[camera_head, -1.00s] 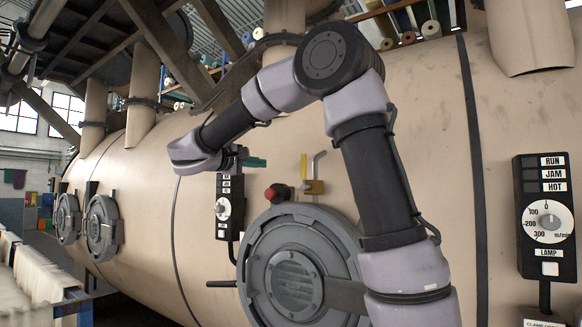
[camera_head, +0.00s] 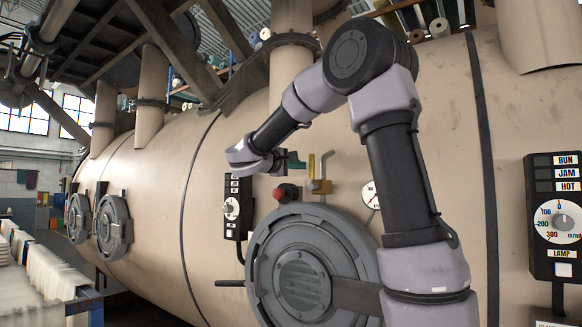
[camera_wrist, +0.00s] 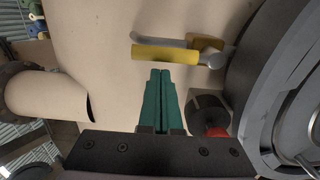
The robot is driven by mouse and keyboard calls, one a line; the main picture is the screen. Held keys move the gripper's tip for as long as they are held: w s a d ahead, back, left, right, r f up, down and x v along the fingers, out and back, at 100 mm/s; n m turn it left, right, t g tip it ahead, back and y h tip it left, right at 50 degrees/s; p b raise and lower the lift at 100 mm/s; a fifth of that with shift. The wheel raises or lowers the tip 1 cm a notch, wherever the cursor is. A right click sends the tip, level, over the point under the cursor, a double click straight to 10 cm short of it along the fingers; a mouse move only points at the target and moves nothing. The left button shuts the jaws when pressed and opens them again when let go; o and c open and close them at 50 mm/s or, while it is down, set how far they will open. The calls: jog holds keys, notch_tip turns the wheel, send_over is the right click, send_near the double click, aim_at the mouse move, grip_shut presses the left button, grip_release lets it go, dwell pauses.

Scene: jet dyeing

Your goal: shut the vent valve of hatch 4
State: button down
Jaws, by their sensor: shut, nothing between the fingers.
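The vent valve has a yellow lever (camera_head: 311,166) that stands upright beside a grey bent pipe on a brass body (camera_head: 320,187), above the nearest round hatch (camera_head: 262,262). In the wrist view the yellow lever (camera_wrist: 165,53) lies across the picture, alongside the grey pipe. No hatch number is readable. My gripper (camera_head: 303,163) is just left of the lever in the head view. In the wrist view its green fingers (camera_wrist: 160,72) are together and empty, their tips just short of the lever. I cannot tell whether they touch it.
A red knob (camera_head: 287,193) on a black base sits below the gripper; it shows close to the fingers in the wrist view (camera_wrist: 216,132). A black control box (camera_head: 232,207) is at left, a gauge (camera_head: 370,195) at right. Bare vessel wall (camera_head: 200,190) lies around them.

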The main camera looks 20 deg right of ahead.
aim_at(313, 164)
jog(key=shift+s+d+r+m, duration=0.1)
jog(key=shift+s+d+m, duration=0.3)
jog(key=shift+m, duration=0.4)
dwell(0.4)
jog(key=s+m, duration=0.1)
jog(key=d+m, duration=0.1)
jog(key=m, duration=0.1)
jog(key=shift+s+d+r, duration=0.1)
jog(key=shift+s, duration=0.3)
jog(key=s+d+f+m, duration=0.3)
jog(key=s+f+m, duration=0.2)
jog(key=m, duration=0.7)
jog(key=shift+d+y, duration=0.35)
jog(key=shift+y, duration=0.05)
jog(key=shift+s+f, duration=0.1)
jog(key=s+a+r, duration=0.4)
jog(key=s+a, duration=0.2)
jog(key=a, duration=0.2)
jog(key=shift+a+r, duration=0.2)
jog(key=shift+a, duration=0.2)
